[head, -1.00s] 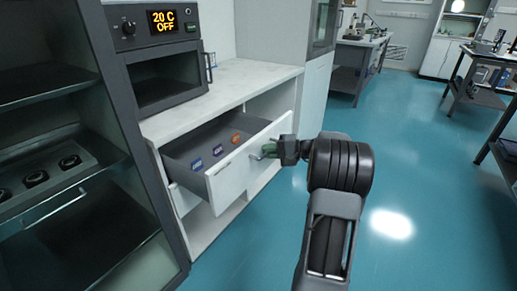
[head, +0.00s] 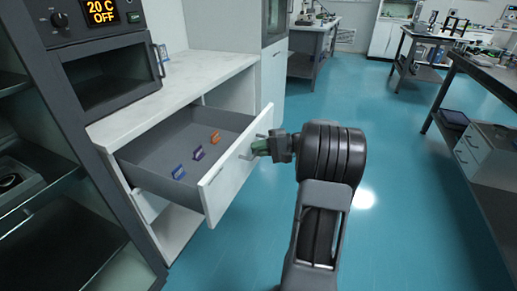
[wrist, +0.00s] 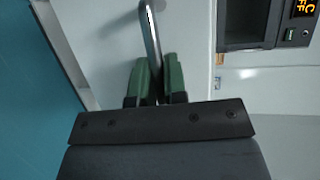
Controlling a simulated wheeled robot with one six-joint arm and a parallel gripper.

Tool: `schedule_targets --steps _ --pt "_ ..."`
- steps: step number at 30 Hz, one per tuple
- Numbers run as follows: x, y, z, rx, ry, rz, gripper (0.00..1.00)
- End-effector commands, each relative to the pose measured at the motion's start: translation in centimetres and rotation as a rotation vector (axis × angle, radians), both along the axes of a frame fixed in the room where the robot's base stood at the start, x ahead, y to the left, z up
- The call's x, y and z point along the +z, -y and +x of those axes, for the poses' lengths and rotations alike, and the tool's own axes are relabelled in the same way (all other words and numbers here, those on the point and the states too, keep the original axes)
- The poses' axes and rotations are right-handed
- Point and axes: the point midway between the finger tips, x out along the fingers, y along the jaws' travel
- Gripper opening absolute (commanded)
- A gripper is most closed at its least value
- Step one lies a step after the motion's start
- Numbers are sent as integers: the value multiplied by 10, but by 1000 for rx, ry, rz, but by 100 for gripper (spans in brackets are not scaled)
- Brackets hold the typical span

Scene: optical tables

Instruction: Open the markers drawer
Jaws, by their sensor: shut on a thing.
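The drawer (head: 140,171) stands pulled out from the white cabinet, with its grey inside showing. Three small labelled blocks stand in it: a blue one (head: 178,172), a purple one (head: 199,153) and an orange one (head: 215,137). My gripper (head: 258,148) is at the front panel (head: 226,180), shut on the metal bar handle (wrist: 151,35). In the wrist view its green fingers (wrist: 155,80) lie on both sides of the bar. I cannot read the labels clearly.
A dark glass-fronted cabinet stands at the left. Dark tables (head: 490,90) stand at the right. The teal floor (head: 400,220) between is clear.

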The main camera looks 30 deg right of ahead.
Motion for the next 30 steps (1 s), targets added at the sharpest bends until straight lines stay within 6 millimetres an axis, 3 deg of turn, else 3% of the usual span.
schedule_targets --steps 1,2,9,20,30 --pt "-1 -1 -1 5 -2 2 0" --pt "-1 -1 0 5 -2 2 14" --pt "0 0 0 2 -1 1 37" --pt "2 7 -4 -2 -1 0 38" --pt "15 59 -38 -4 -1 0 38"
